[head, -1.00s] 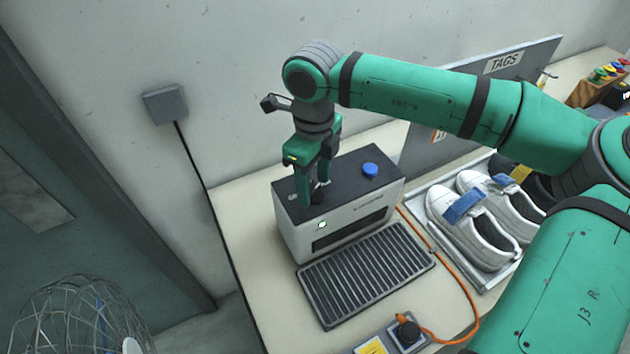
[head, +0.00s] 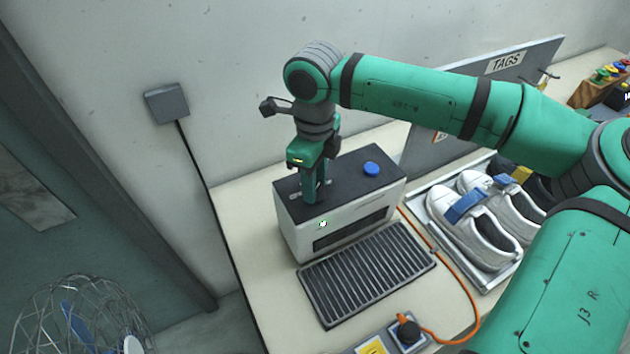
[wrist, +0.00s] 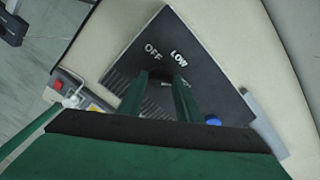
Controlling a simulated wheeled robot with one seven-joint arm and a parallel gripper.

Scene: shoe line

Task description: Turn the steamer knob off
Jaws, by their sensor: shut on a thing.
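The steamer (head: 345,226) is a white box with a black top, a blue cap (head: 370,168) and a small lit green light on its front. My gripper (head: 314,196) points down onto the left part of its top. In the wrist view, my gripper (wrist: 162,82) is shut on the dark steamer knob (wrist: 160,75), mostly hidden between the fingers. The labels OFF (wrist: 152,50) and LOW (wrist: 179,58) show just beyond the fingertips. The knob's pointer is not visible, so I cannot tell its setting.
A ribbed black grate (head: 367,273) lies in front of the steamer. A tray with white shoes (head: 470,225) stands to the right. An orange cable (head: 462,290) runs to a socket box (head: 407,333). A TAGS panel (head: 505,62) stands behind. A wire basket (head: 85,320) is at lower left.

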